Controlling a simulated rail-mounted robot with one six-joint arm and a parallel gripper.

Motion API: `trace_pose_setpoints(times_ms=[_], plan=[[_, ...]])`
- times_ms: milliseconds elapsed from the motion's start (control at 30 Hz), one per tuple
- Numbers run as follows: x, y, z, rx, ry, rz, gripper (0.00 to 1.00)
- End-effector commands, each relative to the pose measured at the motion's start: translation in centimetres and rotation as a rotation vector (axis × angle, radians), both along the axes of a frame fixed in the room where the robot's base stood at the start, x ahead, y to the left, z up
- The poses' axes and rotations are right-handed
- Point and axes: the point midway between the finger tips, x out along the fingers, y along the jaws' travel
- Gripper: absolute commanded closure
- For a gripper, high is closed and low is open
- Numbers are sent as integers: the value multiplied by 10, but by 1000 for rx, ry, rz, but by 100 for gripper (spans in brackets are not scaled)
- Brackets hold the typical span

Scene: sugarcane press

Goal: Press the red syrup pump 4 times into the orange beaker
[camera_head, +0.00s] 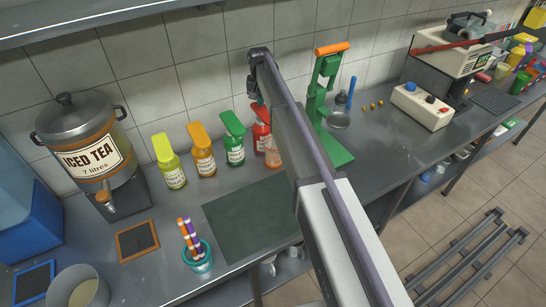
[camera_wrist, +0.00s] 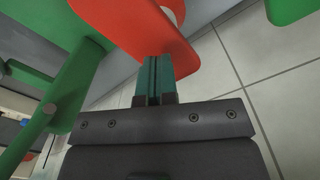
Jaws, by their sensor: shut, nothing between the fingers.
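The red syrup bottle (camera_head: 260,135) stands at the right end of the row of syrup bottles, partly hidden by my arm. Its red pump head (camera_wrist: 130,28) fills the top middle of the wrist view. The orange beaker (camera_head: 273,155) stands close in front of the red bottle; my arm covers part of it. My gripper (camera_wrist: 155,62) is shut and empty, its teal fingertips at the edge of the red pump head. I cannot tell whether they touch it. In the head view my gripper (camera_head: 257,97) is just above the red pump.
Green (camera_head: 233,148), orange (camera_head: 203,155) and yellow (camera_head: 171,168) pump bottles stand left of the red one. A green press (camera_head: 325,95) stands to the right; it also shows in the wrist view (camera_wrist: 65,100). A dark mat (camera_head: 245,222) lies clear in front.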

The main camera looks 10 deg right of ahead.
Motion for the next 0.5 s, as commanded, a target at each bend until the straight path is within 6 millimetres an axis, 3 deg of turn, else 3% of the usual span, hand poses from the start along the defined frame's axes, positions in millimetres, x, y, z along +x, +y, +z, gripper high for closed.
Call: trace_pose_setpoints(times_ms=[500], plan=[[0, 0, -20, 0, 0, 0, 100]])
